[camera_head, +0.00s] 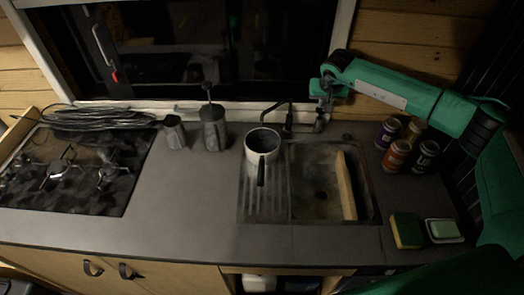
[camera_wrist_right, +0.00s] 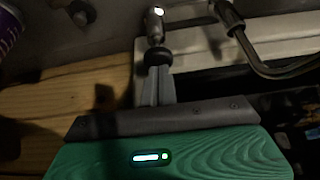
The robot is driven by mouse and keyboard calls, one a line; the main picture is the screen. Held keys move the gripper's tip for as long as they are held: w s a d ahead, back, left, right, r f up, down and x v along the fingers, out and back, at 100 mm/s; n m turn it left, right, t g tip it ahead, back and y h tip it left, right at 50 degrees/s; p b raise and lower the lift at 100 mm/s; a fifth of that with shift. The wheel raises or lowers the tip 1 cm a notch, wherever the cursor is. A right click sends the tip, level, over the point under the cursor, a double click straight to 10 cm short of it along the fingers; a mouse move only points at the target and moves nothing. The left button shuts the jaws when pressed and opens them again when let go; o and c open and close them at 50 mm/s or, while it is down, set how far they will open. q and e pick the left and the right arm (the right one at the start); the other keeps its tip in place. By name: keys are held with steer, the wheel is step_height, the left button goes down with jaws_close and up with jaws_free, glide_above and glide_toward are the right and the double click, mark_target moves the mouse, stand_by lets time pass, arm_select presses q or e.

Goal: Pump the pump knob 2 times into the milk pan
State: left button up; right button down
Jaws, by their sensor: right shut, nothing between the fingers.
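The milk pan (camera_head: 252,142), white with a dark rim and dark handle, stands on the ribbed drainer left of the sink basin. My right gripper (camera_head: 321,108) is at the back of the sink, shut and empty, its fingers pointing down. In the right wrist view the shut fingers (camera_wrist_right: 157,80) end at a dark round pump knob (camera_wrist_right: 157,57) on a metal post. They look at or just above the knob; contact is unclear. A dark curved spout (camera_head: 275,106) reaches toward the pan; it also shows in the wrist view (camera_wrist_right: 245,45). My left gripper is not in view.
The sink basin (camera_head: 308,203) holds a wooden board (camera_head: 346,185). Several jars (camera_head: 397,153) stand at the right, with a sponge (camera_head: 406,230) and a soap dish (camera_head: 443,231) in front. Two metal vessels (camera_head: 214,135) (camera_head: 175,132) and a stove (camera_head: 75,172) are left. The counter's front left is clear.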

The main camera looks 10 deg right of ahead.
steer(key=shift+f+b, duration=0.7)
steer(key=shift+f, duration=0.4)
steer(key=shift+r, duration=0.1)
steer(key=shift+r+p, duration=1.05)
steer(key=shift+r, duration=1.35)
steer(key=shift+f, duration=0.15)
